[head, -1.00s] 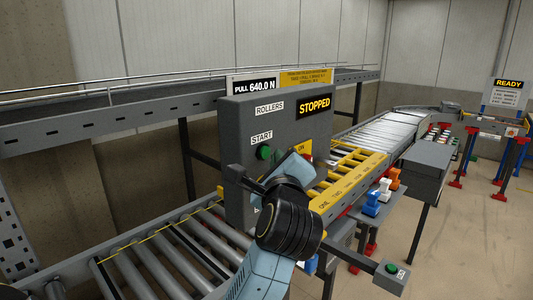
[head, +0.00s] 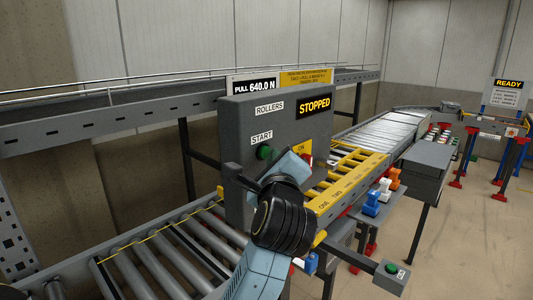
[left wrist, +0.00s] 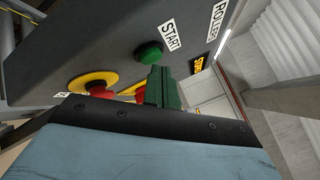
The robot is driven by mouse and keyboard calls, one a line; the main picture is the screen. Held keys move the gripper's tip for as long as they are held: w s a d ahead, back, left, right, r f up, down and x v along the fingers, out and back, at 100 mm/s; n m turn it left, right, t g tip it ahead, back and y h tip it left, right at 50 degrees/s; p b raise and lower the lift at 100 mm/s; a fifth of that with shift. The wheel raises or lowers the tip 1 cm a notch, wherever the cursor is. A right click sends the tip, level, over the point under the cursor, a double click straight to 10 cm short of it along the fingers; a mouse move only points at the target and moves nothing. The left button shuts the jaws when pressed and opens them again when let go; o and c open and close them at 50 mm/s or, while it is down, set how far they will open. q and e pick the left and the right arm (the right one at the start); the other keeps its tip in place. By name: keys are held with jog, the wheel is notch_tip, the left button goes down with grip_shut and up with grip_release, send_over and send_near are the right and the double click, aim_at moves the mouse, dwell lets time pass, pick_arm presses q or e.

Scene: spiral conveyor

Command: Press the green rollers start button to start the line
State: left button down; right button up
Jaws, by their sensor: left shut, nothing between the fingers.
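The grey control box (head: 235,125) carries a ROLLERS label, a lit STOPPED sign (head: 314,106) and a START label. The green start button (head: 264,153) is just below that label. It also shows in the left wrist view (left wrist: 149,53). My left gripper (left wrist: 160,76) is shut and empty, its dark green fingers pointing at the box face close to the button. I cannot tell if they touch it. In the head view the fingertips are largely hidden by the blue gripper body, just below and right of the button. My right gripper is not in view.
A red knob on a yellow plate (head: 304,150) is right of the button. Roller conveyor (head: 170,262) runs below. A small box with another green button (head: 391,269) stands lower right.

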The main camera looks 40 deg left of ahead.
pick_arm(q)
jog(key=shift+a, duration=0.45)
dwell(0.5)
jog(key=shift+d, duration=0.85)
jog(key=d+b, duration=0.1)
jog(key=d, duration=0.4)
jog(key=shift+s, duration=0.2)
dwell(0.8)
